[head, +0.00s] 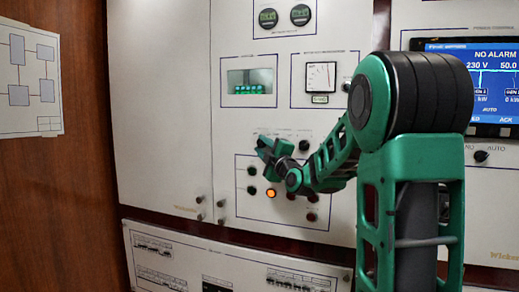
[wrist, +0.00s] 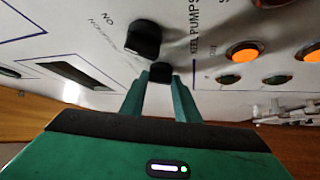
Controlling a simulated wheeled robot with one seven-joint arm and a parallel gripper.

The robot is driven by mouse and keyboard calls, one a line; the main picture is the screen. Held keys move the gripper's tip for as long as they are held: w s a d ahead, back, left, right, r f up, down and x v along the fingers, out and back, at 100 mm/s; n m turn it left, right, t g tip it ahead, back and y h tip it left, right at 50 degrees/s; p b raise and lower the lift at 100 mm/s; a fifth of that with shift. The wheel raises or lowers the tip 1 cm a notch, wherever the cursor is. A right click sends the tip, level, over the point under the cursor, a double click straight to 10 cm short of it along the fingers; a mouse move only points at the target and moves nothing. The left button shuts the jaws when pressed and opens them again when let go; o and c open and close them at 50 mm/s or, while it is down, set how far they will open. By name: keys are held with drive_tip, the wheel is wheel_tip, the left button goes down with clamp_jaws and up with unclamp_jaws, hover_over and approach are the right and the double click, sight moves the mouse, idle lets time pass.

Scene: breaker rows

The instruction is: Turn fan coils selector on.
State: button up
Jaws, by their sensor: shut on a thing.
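My gripper (wrist: 160,80) reaches the white panel. Its two green fingers are shut on a small black selector knob (wrist: 160,70). A second, larger-looking black knob (wrist: 143,40) sits just beyond it, clear of the fingers, with partly readable lettering beside it. I cannot read a fan coils label in either view. In the head view my gripper (head: 268,147) is at the panel above the lower button box, and it hides the held knob there. A black knob (head: 305,145) shows to its right.
A lit orange button (head: 271,192) is below my gripper; one orange button (wrist: 243,52) is near the fingers in the wrist view, under the "KEEL PUMPS" lettering. Dark buttons surround it. A blue display (head: 490,75) is at right, partly behind my arm. Gauges (head: 320,76) are above.

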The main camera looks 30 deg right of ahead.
drive_tip(key=m+h, duration=0.1)
drive_tip(key=f+m+t, duration=0.1)
drive_tip(key=shift+w+m+h, duration=0.1)
drive_tip(key=shift+m+h, duration=0.3)
drive_tip(key=shift+a+m+t+h, duration=0.15)
drive_tip(key=shift+m+t+h, duration=0.35)
drive_tip(key=shift+m, duration=0.2)
drive_tip(key=shift+w+a+m+h, duration=0.1)
drive_tip(key=shift+m+h, duration=0.6)
drive_tip(key=shift+m, duration=0.2)
drive_tip(key=o, duration=1)
drive_tip(key=shift+o, duration=0.2)
